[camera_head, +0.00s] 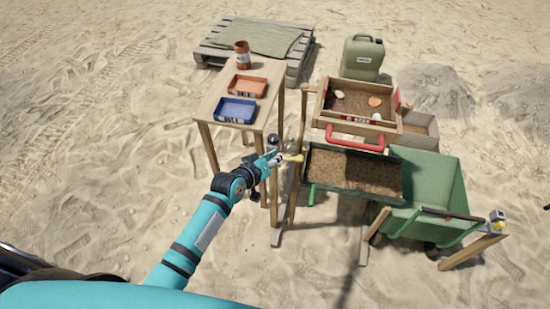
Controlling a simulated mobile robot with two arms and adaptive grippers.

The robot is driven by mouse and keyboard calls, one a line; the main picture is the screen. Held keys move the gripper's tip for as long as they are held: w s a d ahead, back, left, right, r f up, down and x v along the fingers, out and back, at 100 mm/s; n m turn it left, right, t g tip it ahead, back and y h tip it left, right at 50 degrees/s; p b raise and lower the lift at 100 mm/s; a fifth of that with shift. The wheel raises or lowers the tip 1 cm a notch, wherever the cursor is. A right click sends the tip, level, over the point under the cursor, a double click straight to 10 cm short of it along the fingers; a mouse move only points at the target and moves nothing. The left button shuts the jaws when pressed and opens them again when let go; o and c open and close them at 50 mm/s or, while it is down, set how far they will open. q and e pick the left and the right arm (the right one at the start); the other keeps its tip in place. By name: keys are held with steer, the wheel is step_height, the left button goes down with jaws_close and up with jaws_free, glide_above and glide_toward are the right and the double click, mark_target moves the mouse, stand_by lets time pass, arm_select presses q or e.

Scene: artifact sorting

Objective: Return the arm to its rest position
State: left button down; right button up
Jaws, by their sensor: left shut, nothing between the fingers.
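My left arm (203,228), teal with dark joints, reaches from the lower left toward the middle of the head view. My left gripper (276,160) is shut and empty, in front of the small table's right edge and left of the green wheelbarrow. A small pale yellow piece (293,157) shows at the fingertips; I cannot tell what it belongs to. My right gripper is not in view.
A wooden table (212,92) with a blue tray (236,111), an orange tray (247,87) and a brown jar (243,54) stands beyond the gripper. To the right are a sieve (329,110) with red handle and the wheelbarrow (430,177). Sand at left is clear.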

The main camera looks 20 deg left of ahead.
arm_select(q)
steer(key=s+a+f+m+g+y+b, duration=0.1)
steer(key=s+f+g, duration=0.1)
steer(key=s+f, duration=0.55)
steer(key=s+a+f+g+y+b, duration=0.15)
steer(key=s+f, duration=0.25)
steer(key=f, duration=0.7)
steer(key=s+a+f+m+g, duration=0.1)
steer(key=s+a+f+g, duration=0.1)
steer(key=s+f, duration=0.5)
steer(key=s+a+f+m+g+b, duration=0.1)
steer(key=s+f, duration=0.5)
steer(key=s, duration=0.4)
steer(key=s+a+f+m+g+y+b, duration=0.1)
steer(key=s+f+m+g, duration=0.1)
steer(key=s+f, duration=0.5)
steer(key=s+a+f+m+g+b, duration=0.1)
steer(key=s+f, duration=0.5)
steer(key=s, duration=0.8)
steer(key=shift+s+a+f+m+g+y, duration=0.35)
steer(key=shift+a+g, duration=0.2)
steer(key=shift+g, duration=0.2)
